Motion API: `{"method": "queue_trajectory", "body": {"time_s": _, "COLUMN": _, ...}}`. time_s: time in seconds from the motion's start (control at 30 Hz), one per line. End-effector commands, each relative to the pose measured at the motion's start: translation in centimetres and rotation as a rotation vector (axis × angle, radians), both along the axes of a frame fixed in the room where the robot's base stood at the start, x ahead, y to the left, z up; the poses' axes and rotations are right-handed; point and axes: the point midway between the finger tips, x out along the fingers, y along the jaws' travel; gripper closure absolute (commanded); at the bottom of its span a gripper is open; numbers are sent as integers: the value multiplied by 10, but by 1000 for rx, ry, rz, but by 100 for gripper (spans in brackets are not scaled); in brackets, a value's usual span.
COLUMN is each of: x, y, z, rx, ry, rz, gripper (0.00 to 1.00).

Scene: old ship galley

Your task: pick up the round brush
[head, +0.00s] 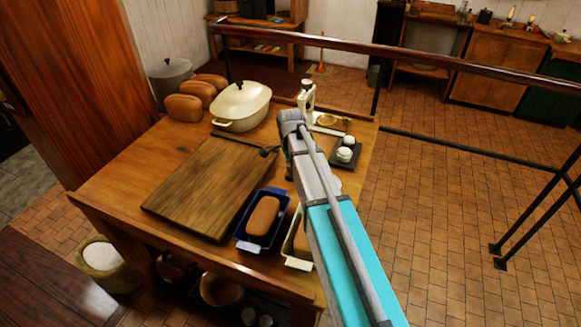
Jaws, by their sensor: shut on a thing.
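My gripper (284,158) is over the wooden table (125,178), by the right edge of the large cutting board (205,187). It is small in the picture and partly hidden behind my own arm. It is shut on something. A small dark rounded piece (268,151) sticks out at its left side, seemingly the round brush, but it is too small to be sure. I cannot tell whether it is lifted clear of the table. No other round brush shows clearly.
A dark blue loaf tin (242,232) with bread is at the front, beside a cream tin (298,264) partly behind my arm. A cream lidded pot (241,104), several loaves (184,107), a white bottle-like thing (306,97) and a dark tray (350,163) stand around. A rail (420,62) runs behind.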

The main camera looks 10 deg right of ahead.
Motion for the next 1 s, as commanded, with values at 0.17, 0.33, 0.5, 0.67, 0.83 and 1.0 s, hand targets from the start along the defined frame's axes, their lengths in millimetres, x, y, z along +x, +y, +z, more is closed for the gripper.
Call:
{"method": "queue_trajectory", "body": {"time_s": 0.17, "x": 0, "y": 0, "z": 16, "rx": 0, "ry": 0, "rz": 0, "gripper": 100}}
{"method": "queue_trajectory", "body": {"time_s": 0.33, "x": -6, "y": -1, "z": 34, "rx": 0, "ry": 0, "rz": 0, "gripper": 100}}
{"method": "queue_trajectory", "body": {"time_s": 0.5, "x": -23, "y": -3, "z": 54, "rx": 0, "ry": 0, "rz": 0, "gripper": 100}}
{"method": "queue_trajectory", "body": {"time_s": 0.67, "x": -39, "y": -6, "z": 73, "rx": 0, "ry": 0, "rz": 0, "gripper": 100}}
{"method": "queue_trajectory", "body": {"time_s": 0.83, "x": -59, "y": -9, "z": 92, "rx": 0, "ry": 0, "rz": 0, "gripper": 100}}
{"method": "queue_trajectory", "body": {"time_s": 1.0, "x": -95, "y": -14, "z": 106, "rx": 0, "ry": 0, "rz": 0, "gripper": 100}}
